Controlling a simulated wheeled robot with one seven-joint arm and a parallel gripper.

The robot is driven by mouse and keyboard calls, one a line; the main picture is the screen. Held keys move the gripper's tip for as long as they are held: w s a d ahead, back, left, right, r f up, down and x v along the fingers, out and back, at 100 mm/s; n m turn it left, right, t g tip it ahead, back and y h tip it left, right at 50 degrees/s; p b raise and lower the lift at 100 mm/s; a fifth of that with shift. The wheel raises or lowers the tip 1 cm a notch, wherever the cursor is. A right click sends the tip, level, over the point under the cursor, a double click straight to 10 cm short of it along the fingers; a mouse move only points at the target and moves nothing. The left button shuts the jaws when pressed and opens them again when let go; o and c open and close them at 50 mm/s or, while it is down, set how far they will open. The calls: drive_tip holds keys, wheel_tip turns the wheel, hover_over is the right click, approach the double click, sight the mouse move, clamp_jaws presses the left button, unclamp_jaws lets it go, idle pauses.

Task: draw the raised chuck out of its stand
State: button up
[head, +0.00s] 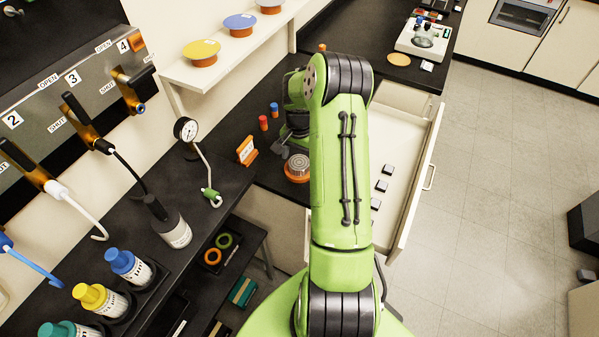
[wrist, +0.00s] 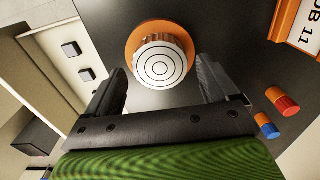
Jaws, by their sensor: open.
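The raised chuck (wrist: 160,64) is a silver disc with concentric dark rings on its white top and a ridged edge. It sits in its orange round stand (wrist: 135,38) on the black bench. In the head view the chuck (head: 298,163) and its stand (head: 296,178) show just left of my green arm. My gripper (wrist: 162,72) is open, with one dark finger on each side of the chuck in the wrist view. Gaps show between the fingers and the chuck; I cannot tell the height between them. In the head view my gripper (head: 281,148) is partly hidden by my arm.
An orange job sign (head: 246,150) stands left of the stand. A red peg (head: 263,123) and a blue peg (head: 274,109) stand behind. A gauge (head: 186,129) on a bent stem is further left. An open drawer (head: 420,165) with several small dark squares lies right of my arm.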

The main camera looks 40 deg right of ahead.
wheel_tip(320, 180, down, 2)
drive_tip(key=shift+f+b, duration=0.1)
drive_tip(key=shift+b, duration=0.35)
clamp_jaws()
idle(0.4)
